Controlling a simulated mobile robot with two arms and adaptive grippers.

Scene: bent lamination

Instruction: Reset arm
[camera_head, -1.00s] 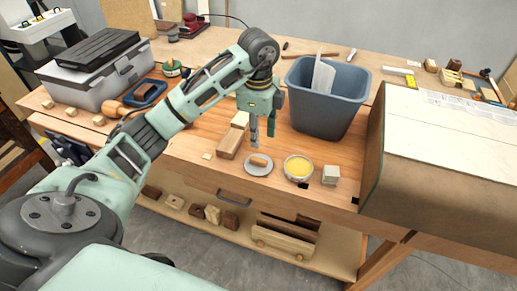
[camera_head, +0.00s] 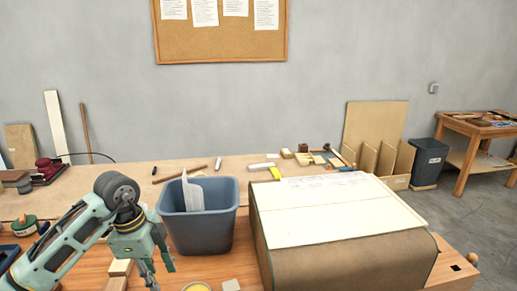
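My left arm comes in from the lower left. My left gripper (camera_head: 161,275) hangs pointing down over the workbench (camera_head: 215,268), just left of the grey-blue bin (camera_head: 205,232). Its two fingers are apart, with nothing visible between them. The fingertips are close to the bottom edge of the view. My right arm and gripper are not in view.
The bin holds white paper (camera_head: 193,195). A large bent panel (camera_head: 340,215) covers the bench to its right. Wood blocks (camera_head: 120,268) and a yellow-filled dish (camera_head: 197,287) sit near the gripper. A dark bin (camera_head: 428,162) stands at the far right.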

